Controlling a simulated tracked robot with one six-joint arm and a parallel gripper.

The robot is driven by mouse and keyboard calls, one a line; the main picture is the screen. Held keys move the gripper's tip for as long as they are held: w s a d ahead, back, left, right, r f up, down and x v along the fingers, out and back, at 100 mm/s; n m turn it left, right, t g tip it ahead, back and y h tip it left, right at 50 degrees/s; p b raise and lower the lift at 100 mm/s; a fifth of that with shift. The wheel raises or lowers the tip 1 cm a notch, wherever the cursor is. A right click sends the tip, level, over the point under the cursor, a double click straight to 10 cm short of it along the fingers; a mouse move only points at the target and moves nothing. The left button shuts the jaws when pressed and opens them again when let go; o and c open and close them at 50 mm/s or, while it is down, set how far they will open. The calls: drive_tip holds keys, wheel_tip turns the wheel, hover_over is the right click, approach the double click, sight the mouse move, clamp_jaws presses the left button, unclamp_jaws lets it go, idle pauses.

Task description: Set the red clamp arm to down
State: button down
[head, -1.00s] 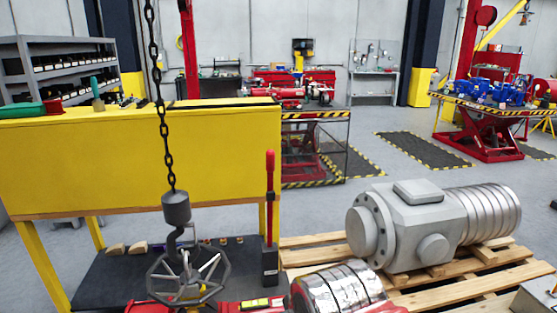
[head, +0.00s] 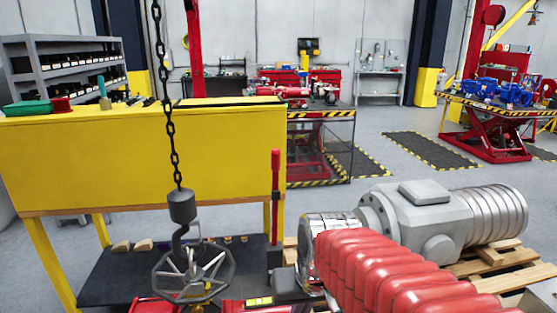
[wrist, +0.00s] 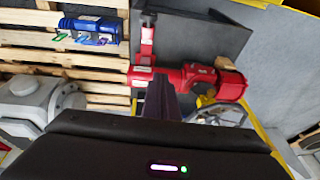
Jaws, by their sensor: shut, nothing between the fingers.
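The red clamp arm (head: 275,190) stands upright at the right end of the yellow bench in the head view, its foot in a dark base. In the wrist view, a red upright piece (wrist: 147,45) that may be the clamp arm shows above the red valve actuator (wrist: 195,80). My gripper (wrist: 160,88) is shut and empty. In the wrist view its dark fingers overlap the actuator body, a little below that upright piece; I cannot tell whether they touch. My red-sleeved arm hides most of the actuator in the head view.
A hook on a chain (head: 182,205) hangs by the handwheel (head: 195,270). A grey motor unit (head: 415,220) lies on a wooden pallet (head: 510,275) at right. A blue cylinder (wrist: 90,27) lies on the pallet in the wrist view. The yellow bench (head: 140,160) stands behind the clamp.

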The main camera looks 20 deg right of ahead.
drive_tip(key=w+d+f+m+t+y, duration=0.1)
drive_tip(key=w+d+f+m+y, duration=0.15)
drive_tip(key=w+d, duration=0.75)
drive_tip(key=w+d+f+m+t+y, duration=0.1)
drive_tip(key=w+d+m+t+y, duration=0.15)
drive_tip(key=w, duration=1.35)
drive_tip(key=w+d+f+m+t+y, duration=0.1)
drive_tip(key=w+d+m+y, duration=0.2)
drive_tip(key=w+d, duration=0.8)
drive_tip(key=w+r+t+y, duration=0.25)
drive_tip(key=w+r, duration=0.25)
drive_tip(key=w, duration=0.3)
wheel_tip(320, 180, up, 11)
drive_tip(key=d+n+t+y, duration=0.1)
drive_tip(key=n+t+y, duration=0.1)
drive_tip(key=n+y, duration=0.1)
drive_tip(key=shift+d, duration=0.2)
drive_tip(key=shift+w+a+r, duration=0.1)
drive_tip(key=x, duration=0.9)
drive_tip(key=shift+w+a, duration=0.25)
drive_tip(key=shift+w, duration=0.05)
drive_tip(key=shift+s+a+r, duration=0.1)
drive_tip(key=shift+s+a, duration=0.05)
drive_tip(key=shift+s, duration=0.3)
